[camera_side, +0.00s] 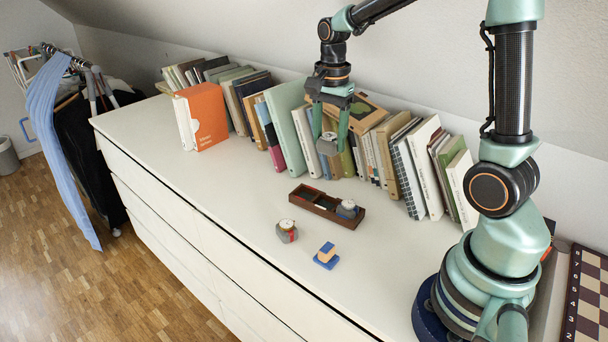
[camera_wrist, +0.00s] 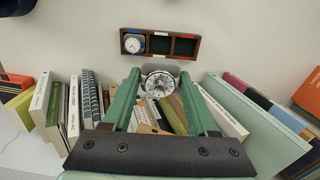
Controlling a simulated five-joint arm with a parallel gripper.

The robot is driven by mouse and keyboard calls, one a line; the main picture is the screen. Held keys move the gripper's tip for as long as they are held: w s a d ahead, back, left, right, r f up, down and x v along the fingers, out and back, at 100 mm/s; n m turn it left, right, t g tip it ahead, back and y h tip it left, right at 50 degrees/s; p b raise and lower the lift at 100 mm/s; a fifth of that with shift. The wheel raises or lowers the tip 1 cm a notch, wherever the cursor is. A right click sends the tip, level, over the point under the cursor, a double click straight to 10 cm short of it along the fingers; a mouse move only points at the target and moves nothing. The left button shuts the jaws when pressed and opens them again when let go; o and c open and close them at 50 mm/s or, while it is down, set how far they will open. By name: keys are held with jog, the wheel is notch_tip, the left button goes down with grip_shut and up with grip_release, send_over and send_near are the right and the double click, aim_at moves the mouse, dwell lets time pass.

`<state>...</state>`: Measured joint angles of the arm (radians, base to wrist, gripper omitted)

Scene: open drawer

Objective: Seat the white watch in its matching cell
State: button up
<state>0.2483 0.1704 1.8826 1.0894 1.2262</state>
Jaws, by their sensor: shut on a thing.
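My gripper (camera_side: 329,142) is shut on the white watch, which has a pale round face and a grey body. It hangs above the dresser top, behind the box. In the wrist view the white watch (camera_wrist: 159,84) sits between the green fingertips (camera_wrist: 160,90). The brown watch box (camera_side: 318,213) shows in the wrist view too (camera_wrist: 160,57). Its left cell there holds a watch (camera_wrist: 133,43) with blue around it; the middle and right cells look empty. Small white and red marks show by the middle and right cells. The held watch is apart from the box.
A row of books (camera_side: 410,160) lines the wall behind. A chessboard (camera_side: 587,300) lies at right.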

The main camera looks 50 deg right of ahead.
aim_at(329, 151)
notch_tip(329, 151, down, 16)
jog(key=shift+r, duration=0.1)
dwell(0.4)
jog(key=shift+s+f, duration=0.15)
jog(key=shift+f, duration=0.55)
jog(key=o, duration=1.1)
jog(key=shift+o, duration=0.2)
notch_tip(329, 151, up, 13)
jog(key=shift+r, duration=0.15)
jog(key=s+a+r+n+t, duration=0.5)
jog(key=s+a+r+n, duration=0.3)
jog(key=n, duration=0.8)
jog(key=shift+s+a+r+n+t, duration=0.35)
jog(key=shift+a+r, duration=0.4)
jog(key=shift+r, duration=0.6)
